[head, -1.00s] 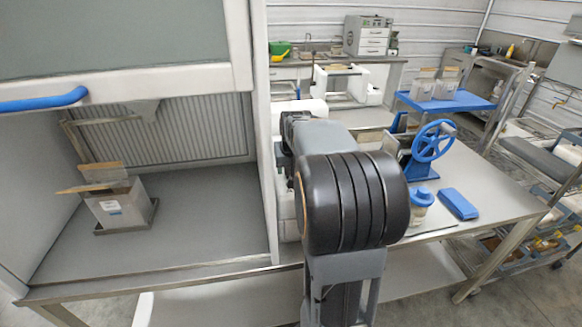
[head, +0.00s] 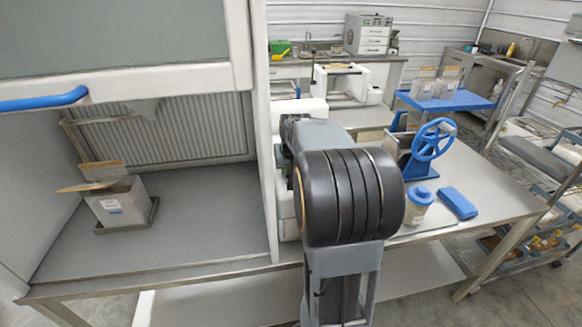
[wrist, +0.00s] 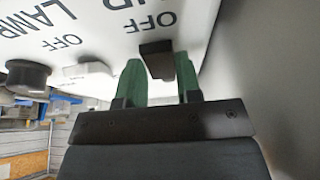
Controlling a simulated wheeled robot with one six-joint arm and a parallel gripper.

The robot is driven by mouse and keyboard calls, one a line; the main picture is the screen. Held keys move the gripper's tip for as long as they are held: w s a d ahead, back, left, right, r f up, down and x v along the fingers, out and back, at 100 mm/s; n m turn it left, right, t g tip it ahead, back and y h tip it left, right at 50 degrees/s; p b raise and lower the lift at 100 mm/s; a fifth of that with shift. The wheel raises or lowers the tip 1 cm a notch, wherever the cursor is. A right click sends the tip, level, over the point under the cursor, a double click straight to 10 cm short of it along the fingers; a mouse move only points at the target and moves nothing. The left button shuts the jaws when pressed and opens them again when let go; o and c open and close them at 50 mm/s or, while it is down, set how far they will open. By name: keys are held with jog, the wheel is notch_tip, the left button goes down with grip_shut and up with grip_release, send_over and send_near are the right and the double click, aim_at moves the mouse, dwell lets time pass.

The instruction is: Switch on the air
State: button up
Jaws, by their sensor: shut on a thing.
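In the wrist view a white panel (wrist: 100,28) shows upside-down lettering, including "LAMP" and "OFF" twice. A black block-shaped knob (wrist: 156,56) sticks out from it beside one "OFF". My gripper (wrist: 158,80) has its two green fingers on either side of this knob, shut on it. The knob's label is cut off, so I cannot tell if it is the air switch. A second, round dark knob (wrist: 27,76) is at the left near the word "LAMP". In the head view my arm hides the gripper and the panel.
A hood with a blue handle (head: 44,99) stands at the left; a grey box (head: 118,204) sits in a tray inside. Right of my arm, a blue handwheel (head: 433,139), a blue-lidded jar (head: 418,207) and a blue case (head: 458,203) stand on the bench.

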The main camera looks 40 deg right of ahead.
jog(key=r+p, duration=0.1)
jog(key=p, duration=0.2)
jog(key=shift+w+g, duration=0.1)
jog(key=shift+g, duration=0.3)
jog(key=shift+w+d+r+g+y+p, duration=0.1)
jog(key=shift+g+y+p, duration=0.25)
jog(key=shift+p, duration=0.5)
jog(key=p, duration=0.1)
jog(key=g+p, duration=0.1)
jog(key=p, duration=0.1)
jog(key=shift+w+d+g+y, duration=0.1)
jog(key=shift+w+g+y, duration=0.05)
jog(key=shift+g+y, duration=0.15)
jog(key=shift+w+f+g+y+p, duration=0.1)
jog(key=shift+f+g+y+p, duration=0.2)
jog(key=shift+p, duration=0.35)
jog(key=shift+f, duration=0.2)
jog(key=o, duration=0.9)
